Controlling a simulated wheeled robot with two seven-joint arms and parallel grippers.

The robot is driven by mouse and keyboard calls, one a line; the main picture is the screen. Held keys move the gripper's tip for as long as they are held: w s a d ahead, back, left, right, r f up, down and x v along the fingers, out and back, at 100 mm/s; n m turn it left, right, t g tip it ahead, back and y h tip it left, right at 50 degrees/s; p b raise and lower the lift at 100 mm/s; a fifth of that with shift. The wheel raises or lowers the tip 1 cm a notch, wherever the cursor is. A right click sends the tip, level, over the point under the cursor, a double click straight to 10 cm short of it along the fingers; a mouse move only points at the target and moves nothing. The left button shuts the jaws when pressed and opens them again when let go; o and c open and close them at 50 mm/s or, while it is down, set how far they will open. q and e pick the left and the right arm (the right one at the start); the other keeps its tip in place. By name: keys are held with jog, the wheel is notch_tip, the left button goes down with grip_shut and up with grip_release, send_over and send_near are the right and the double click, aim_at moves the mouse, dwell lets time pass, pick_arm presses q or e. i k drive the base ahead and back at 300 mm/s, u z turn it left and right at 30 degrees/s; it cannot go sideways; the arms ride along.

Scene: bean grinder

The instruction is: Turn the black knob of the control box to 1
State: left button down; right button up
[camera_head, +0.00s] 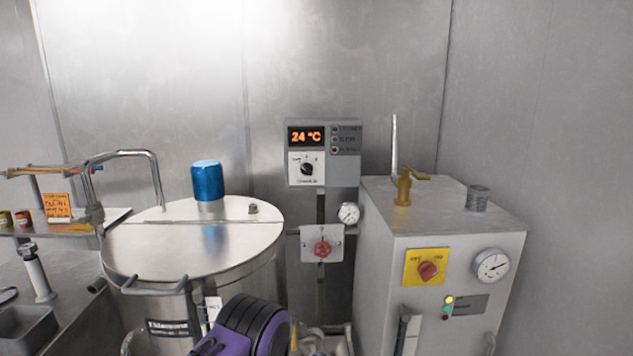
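The grey control box (341,168) is fixed to the back wall, in the upper middle of the head view. Its lit display (306,136) reads 24 °C in orange. The black knob (307,169) sits on a white dial plate (295,178) below the display. The marks around the knob are too small to read, and I cannot tell which one it points to. Nothing touches the knob. The fingers of my left and right grippers do not show.
A large steel vessel (150,248) with a blue cap (207,181) stands left of the box. A grey cabinet (385,270) with a red switch (428,270) stands to the right.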

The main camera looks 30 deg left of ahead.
aim_at(306, 169)
jog(key=u, duration=0.45)
jog(key=k, duration=0.55)
jog(key=u, duration=0.95)
jog(key=i, duration=0.45)
jog(key=z, duration=0.75)
jog(key=i, duration=0.6)
jog(key=z, duration=0.7)
